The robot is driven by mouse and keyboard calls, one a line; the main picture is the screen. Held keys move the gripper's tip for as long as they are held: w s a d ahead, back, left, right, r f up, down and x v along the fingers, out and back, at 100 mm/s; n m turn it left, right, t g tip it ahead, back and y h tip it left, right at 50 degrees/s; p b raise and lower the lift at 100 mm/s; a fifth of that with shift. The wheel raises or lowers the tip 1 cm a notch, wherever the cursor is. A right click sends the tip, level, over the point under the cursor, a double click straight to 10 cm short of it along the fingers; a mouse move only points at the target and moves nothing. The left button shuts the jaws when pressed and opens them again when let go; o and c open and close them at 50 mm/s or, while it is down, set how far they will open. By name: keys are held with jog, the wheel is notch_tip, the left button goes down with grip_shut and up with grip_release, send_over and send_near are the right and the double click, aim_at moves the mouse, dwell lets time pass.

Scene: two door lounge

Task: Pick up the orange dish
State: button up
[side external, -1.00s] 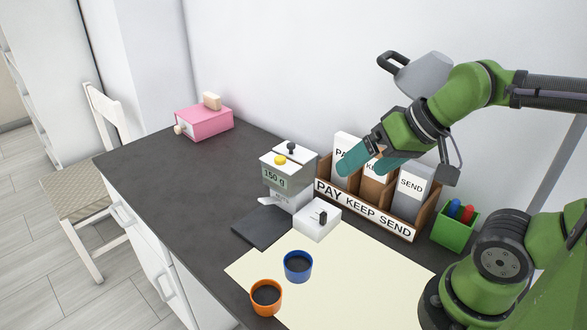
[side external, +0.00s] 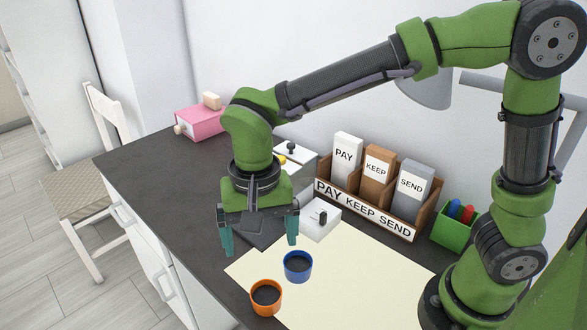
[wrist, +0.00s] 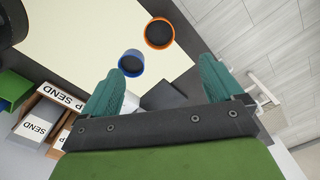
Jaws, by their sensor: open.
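The orange dish (side external: 266,297) is a small round cup with a dark inside. It stands upright on the front left edge of the cream mat. In the wrist view the orange dish (wrist: 159,33) is beyond the fingertips, towards the top. A similar blue dish (side external: 298,266) stands just behind and to its right; it also shows in the wrist view (wrist: 131,63). My gripper (side external: 260,248) points down with its teal fingers spread wide and nothing between them. It is above the desk, up and back from the orange dish, and touches neither dish.
The cream mat (side external: 345,290) lies on the dark desk. A pink box (side external: 192,123) stands at the far left. The mat's middle is clear.

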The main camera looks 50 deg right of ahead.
aim_at(266, 293)
jog(key=shift+m, duration=0.7)
notch_tip(266, 293, down, 16)
jog(key=shift+d+f, duration=0.1)
jog(key=shift+f, duration=0.05)
jog(key=shift+c, duration=0.4)
jog(key=c, duration=1)
jog(key=shift+c, duration=0.2)
